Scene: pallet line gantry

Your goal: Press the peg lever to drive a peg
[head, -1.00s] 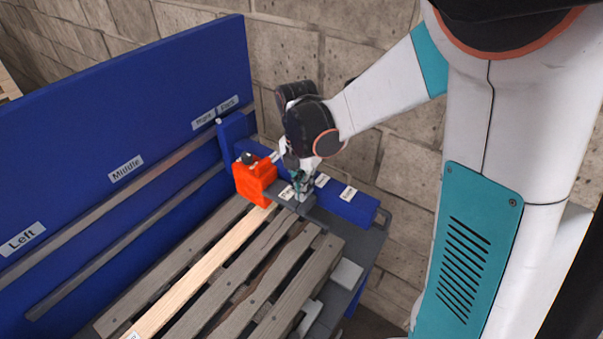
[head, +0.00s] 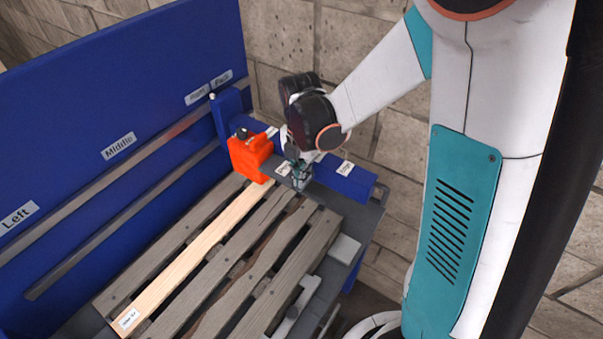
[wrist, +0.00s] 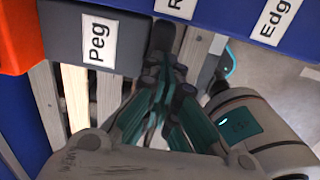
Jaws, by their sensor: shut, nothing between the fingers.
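The grey box with the "Peg" label (wrist: 97,42) fills the upper left of the wrist view; in the head view its label (head: 283,169) is just left of my gripper. My gripper (head: 300,180) is shut and empty, pointing down beside this grey box. In the wrist view my closed fingers (wrist: 165,75) sit right of the label, close to a dark upright part (wrist: 163,38). I cannot tell whether that part is the peg lever, nor whether the fingers touch it. An orange block (head: 249,158) with a black knob stands to the left.
A slatted pallet (head: 240,254) with one paler board (head: 200,258) lies in front. A blue housing (head: 344,182) with labels, one reading "Edge" (wrist: 275,20), is right of my gripper. A tall blue panel (head: 75,90) borders the left; a block wall (head: 400,140) stands behind.

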